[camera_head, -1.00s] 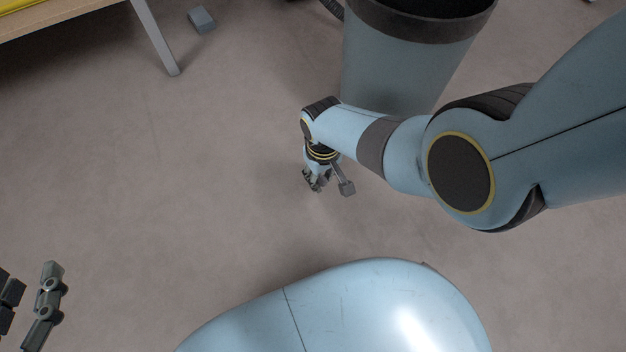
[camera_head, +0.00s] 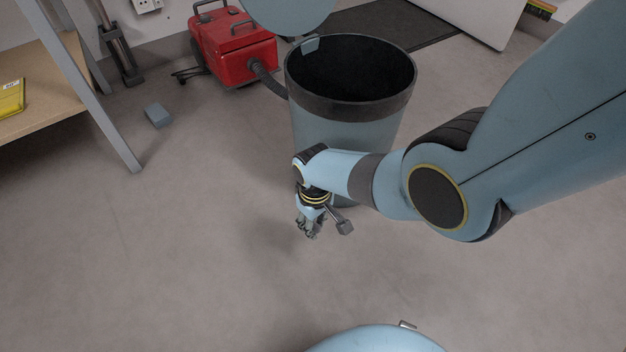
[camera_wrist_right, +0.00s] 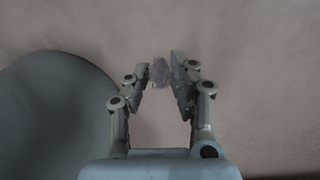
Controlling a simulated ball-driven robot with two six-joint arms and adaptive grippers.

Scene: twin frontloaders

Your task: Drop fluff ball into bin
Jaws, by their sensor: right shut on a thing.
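The fluff ball (camera_wrist_right: 159,72) is a small grey tuft between the fingertips of my right gripper (camera_wrist_right: 160,75) in the right wrist view. The gripper is shut on it. In the head view my right gripper (camera_head: 308,232) hangs fingers-down over the floor, in front of the bin and below its rim; the fluff ball cannot be made out there. The bin (camera_head: 345,130) is a tall blue-grey bucket with a dark rim band. It stands upright with its open top facing up, its inside dark. My left gripper is out of view.
A red vacuum cleaner (camera_head: 234,45) stands behind the bin at left, its dark hose running toward the bin. A wooden shelf (camera_head: 45,75) with a yellow item (camera_head: 11,98) is at far left. A small grey block (camera_head: 157,115) lies on the floor. The front floor is clear.

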